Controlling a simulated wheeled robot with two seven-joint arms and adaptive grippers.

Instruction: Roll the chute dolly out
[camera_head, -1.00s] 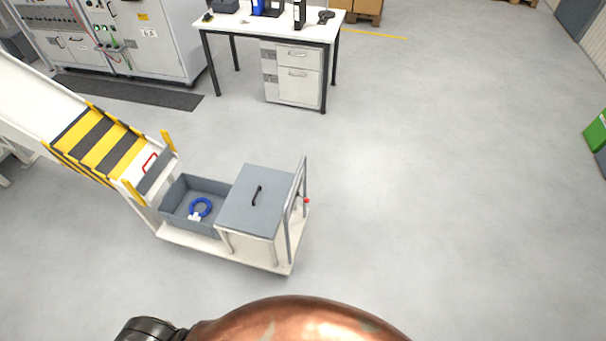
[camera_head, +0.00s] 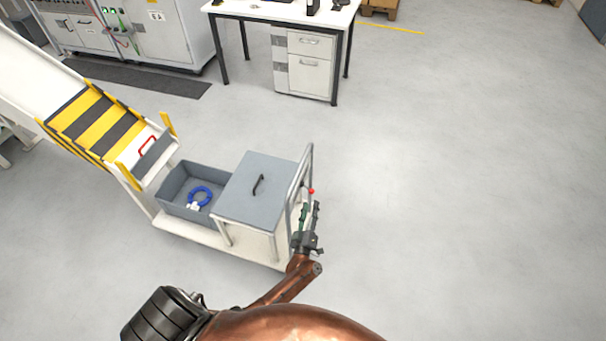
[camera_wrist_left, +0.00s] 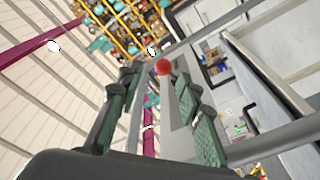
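The chute dolly has a white base (camera_head: 190,233), with a grey open bin (camera_head: 183,178) and a grey lidded box (camera_head: 253,193) on it. A blue ring (camera_head: 200,195) lies in the bin. The dolly's grey push handle (camera_head: 309,160) stands at its right end, with a red knob (camera_head: 311,191). My left gripper (camera_head: 308,210) is beside the handle, just below the knob. In the left wrist view its green-padded fingers (camera_wrist_left: 163,95) are apart, with the red knob (camera_wrist_left: 163,67) showing between their tips. Contact with the handle cannot be told. My right gripper is out of view.
A white chute with a yellow-and-black striped end (camera_head: 95,122) meets the dolly's left end. A desk with drawers (camera_head: 304,65) and grey cabinets (camera_head: 165,35) stand behind. The floor (camera_head: 440,190) right of the dolly is clear.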

